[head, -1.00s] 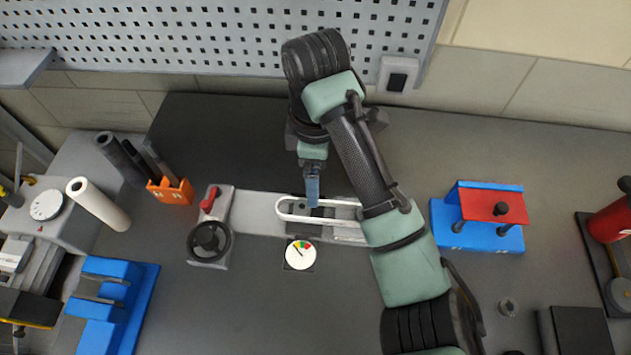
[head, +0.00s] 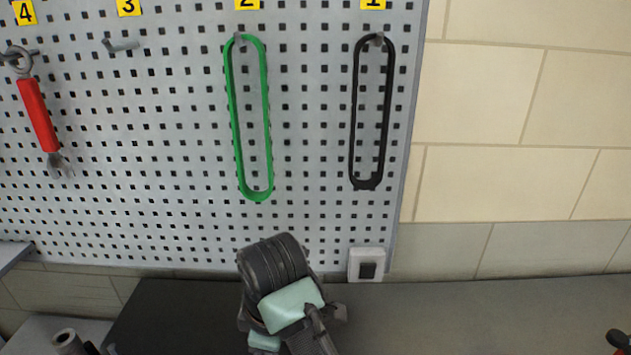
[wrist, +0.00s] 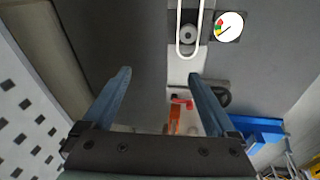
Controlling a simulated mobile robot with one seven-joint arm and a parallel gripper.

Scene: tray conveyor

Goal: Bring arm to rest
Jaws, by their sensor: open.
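My gripper (wrist: 157,80) is open in the wrist view, its two blue fingers apart with nothing held between them. It hangs above the bench. The tray conveyor with a white loop belt (wrist: 188,45) lies ahead of the fingers, apart from them. In the head view the wrist part of my arm shows at the bottom, in front of the pegboard foot; the fingers are out of that picture.
The pegboard (head: 310,130) carries a green loop (head: 249,115), a black loop (head: 371,110) and a red-handled tool (head: 38,115). Its hook under label 3 is bare. A round gauge (wrist: 228,27), an orange holder (wrist: 174,117) and a blue block (wrist: 257,132) stand on the bench.

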